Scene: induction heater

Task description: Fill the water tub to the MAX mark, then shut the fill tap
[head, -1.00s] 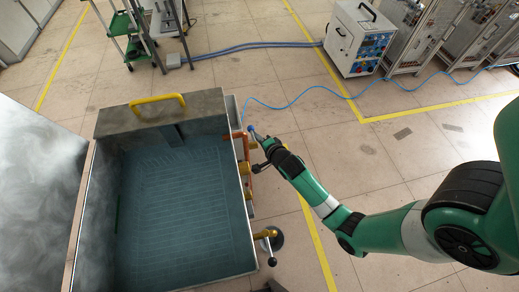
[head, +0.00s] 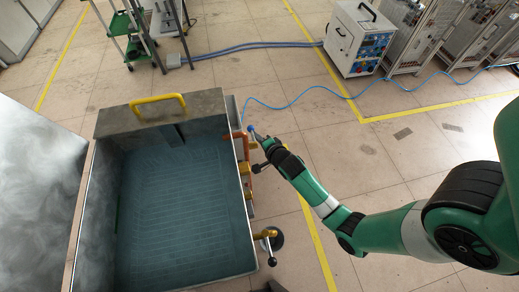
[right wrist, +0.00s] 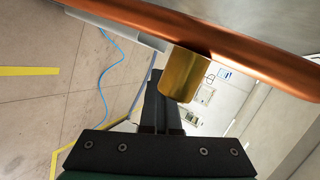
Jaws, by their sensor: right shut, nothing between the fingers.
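The water tub (head: 72,250) is a large open metal tank at left centre in the head view. Blue-grey water (head: 180,200) covers its floor. I cannot read a MAX mark. Copper pipe with brass fittings (head: 245,168) runs along the tub's right side. A small blue part (head: 251,129), possibly a tap handle, shows at my right gripper (head: 260,140). That gripper is shut and empty beside the pipework. In the right wrist view its dark fingers (right wrist: 160,112) are together next to a brass fitting (right wrist: 188,72) below the copper pipe (right wrist: 230,50). My left gripper is out of view.
A yellow handle (head: 158,106) stands on the tub's back cover. A brass valve with a lever (head: 267,245) is at the tub's lower right. A white control box (head: 358,40) and wire cages (head: 415,45) stand at back right. Floor right of the tub is mostly open.

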